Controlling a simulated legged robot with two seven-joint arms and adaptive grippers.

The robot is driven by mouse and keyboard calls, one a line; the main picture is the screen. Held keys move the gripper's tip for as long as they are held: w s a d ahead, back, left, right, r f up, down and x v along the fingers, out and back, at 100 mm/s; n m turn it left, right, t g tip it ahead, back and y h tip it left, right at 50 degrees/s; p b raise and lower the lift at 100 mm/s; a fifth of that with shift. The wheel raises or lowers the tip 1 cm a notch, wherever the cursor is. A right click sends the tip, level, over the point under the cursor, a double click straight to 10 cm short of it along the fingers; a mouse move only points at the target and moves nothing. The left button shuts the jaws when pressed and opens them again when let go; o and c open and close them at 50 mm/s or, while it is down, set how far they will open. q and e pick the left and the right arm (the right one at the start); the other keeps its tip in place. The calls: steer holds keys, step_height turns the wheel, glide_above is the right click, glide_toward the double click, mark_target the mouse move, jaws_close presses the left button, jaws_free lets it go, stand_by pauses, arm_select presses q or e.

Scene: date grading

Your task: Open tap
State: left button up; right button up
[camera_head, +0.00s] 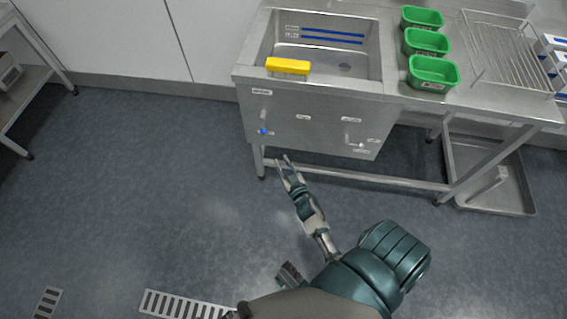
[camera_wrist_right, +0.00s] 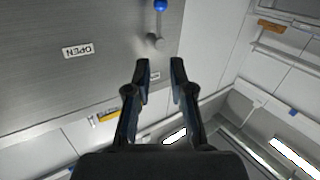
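The steel sink unit's front panel (camera_head: 305,118) carries a tap lever with a blue knob (camera_head: 263,132) at its lower left. In the right wrist view the blue knob (camera_wrist_right: 160,5) shows at the top edge, with its grey metal base (camera_wrist_right: 155,41) just below. A label reading OPEN (camera_wrist_right: 77,50) appears upside down to the left of it. My right gripper (camera_head: 283,160) is open and empty, below and slightly right of the blue knob in the head view. Its fingertips (camera_wrist_right: 160,70) point toward the panel, apart from the lever. My left gripper is not in view.
A second lever with a pale knob (camera_head: 361,145) is at the panel's lower right. A yellow block (camera_head: 288,66) sits at the sink basin's front rim. Green tubs (camera_head: 433,73) and a wire rack (camera_head: 500,50) stand to the right. The floor (camera_head: 150,190) at left is clear.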

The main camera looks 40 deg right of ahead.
stand_by(0.3)
steer(key=shift+s, duration=0.15)
steer(key=v, duration=1.1)
steer(key=shift+s, duration=0.4)
steer(key=shift+a, duration=0.15)
